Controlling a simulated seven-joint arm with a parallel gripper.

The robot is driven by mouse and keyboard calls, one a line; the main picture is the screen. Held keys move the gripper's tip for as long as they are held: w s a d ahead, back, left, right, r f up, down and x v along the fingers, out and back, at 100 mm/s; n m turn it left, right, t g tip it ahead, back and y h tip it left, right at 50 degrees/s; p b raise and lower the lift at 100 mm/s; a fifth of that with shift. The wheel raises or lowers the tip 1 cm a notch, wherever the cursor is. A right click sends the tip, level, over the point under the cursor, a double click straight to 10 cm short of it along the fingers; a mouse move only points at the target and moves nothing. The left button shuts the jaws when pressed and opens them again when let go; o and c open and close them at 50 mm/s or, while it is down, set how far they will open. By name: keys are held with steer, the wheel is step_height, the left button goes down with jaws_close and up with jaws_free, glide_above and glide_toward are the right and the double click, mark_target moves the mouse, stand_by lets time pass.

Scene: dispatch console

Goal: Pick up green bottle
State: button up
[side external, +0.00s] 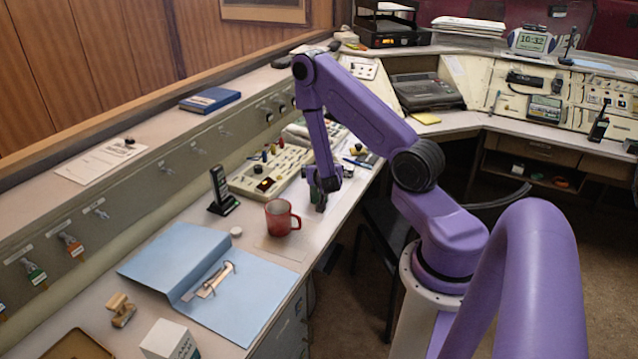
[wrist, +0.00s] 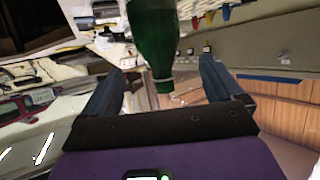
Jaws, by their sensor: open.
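The green bottle (wrist: 152,40) shows at the top middle of the wrist view, cut off by the frame edge. Its neck points toward my gripper, and its narrow end lies between the fingers in the picture. My gripper (wrist: 163,68) is open, with a visible gap between each finger and the bottle. In the side external view my gripper (side external: 321,190) is low over the counter, near its front edge. Only a little dark green shows around it there, and I cannot make out the bottle's outline.
A red mug (side external: 279,218) stands nearby, left of my gripper, with a black handheld radio (side external: 221,190) behind it. A cream switch panel (side external: 268,170) lies behind my gripper. A blue folder (side external: 235,290) lies open nearer the camera. The counter has some bare room around the mug.

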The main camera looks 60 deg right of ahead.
steer(key=shift+w+d+f, duration=0.65)
steer(key=shift+d+f, duration=0.3)
steer(key=shift+f, duration=0.15)
steer(key=shift+w+d+f, duration=0.6)
steer(key=shift+d+f, duration=0.4)
steer(key=shift+f, duration=0.05)
steer(key=shift+w+d+f, duration=0.65)
steer(key=shift+d+f, duration=0.3)
steer(key=shift+f, duration=0.15)
steer(key=c, duration=1.1)
